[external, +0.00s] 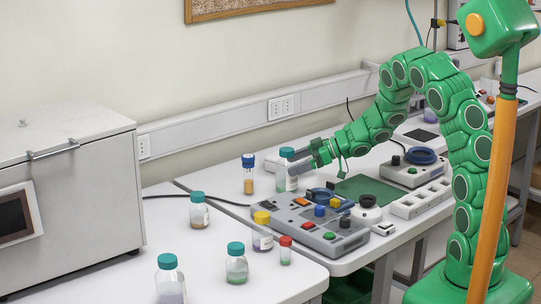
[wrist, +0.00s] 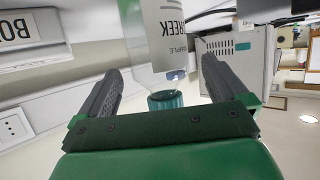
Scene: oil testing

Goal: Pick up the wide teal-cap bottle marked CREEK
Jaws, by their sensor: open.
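The wide teal-cap bottle stands on the bench in the external view (external: 281,182), clear with a white label. In the wrist view its label (wrist: 172,30) shows "REEK", with the first letter hidden or cut off, and its teal cap (wrist: 165,101) lies between my fingers. My gripper (external: 311,154) is open at the bottle's upper part, one finger on each side in the wrist view (wrist: 160,66). A gap shows on both sides of the cap. The external view partly hides the bottle behind the fingers.
A blue-cap bottle (external: 248,175) stands close at the left. A yellow-cap bottle (external: 262,236), a red-cap vial (external: 286,253) and several teal-cap bottles are nearer the front. A grey control box (external: 308,222) with coloured buttons lies just in front. The wall is behind.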

